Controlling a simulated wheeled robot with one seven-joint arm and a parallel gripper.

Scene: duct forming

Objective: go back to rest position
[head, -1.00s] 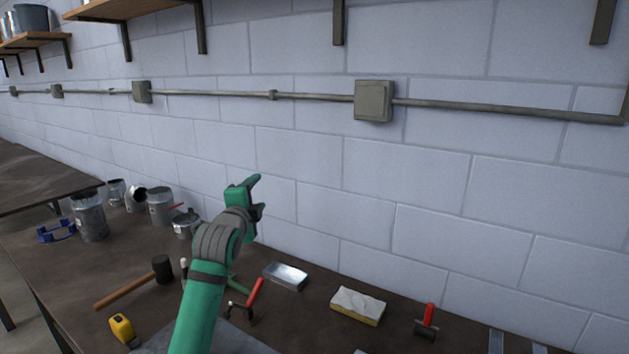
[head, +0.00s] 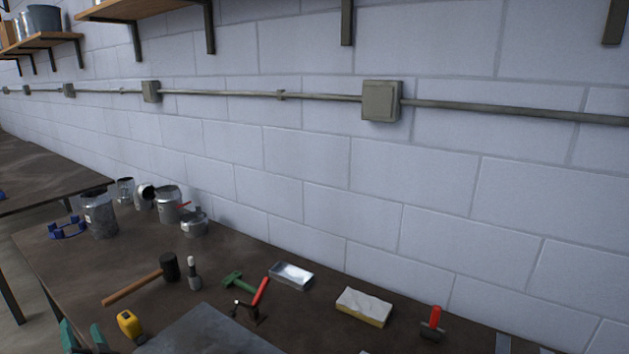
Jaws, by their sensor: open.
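Two green fingertips of my gripper (head: 84,340) show at the bottom left edge, apart from each other with nothing seen between them. The rest of my arm is out of view. The gripper is low in the picture, to the left of the yellow tape measure (head: 130,325). The dark workbench (head: 120,255) lies under the tools.
A mallet (head: 142,280), a red-handled tool (head: 254,300), a metal tray (head: 291,276), a sponge-like block (head: 363,306) and a red-handled roller (head: 433,322) lie on the bench. Cans (head: 99,214) stand at back left. A block wall (head: 420,180) closes the back.

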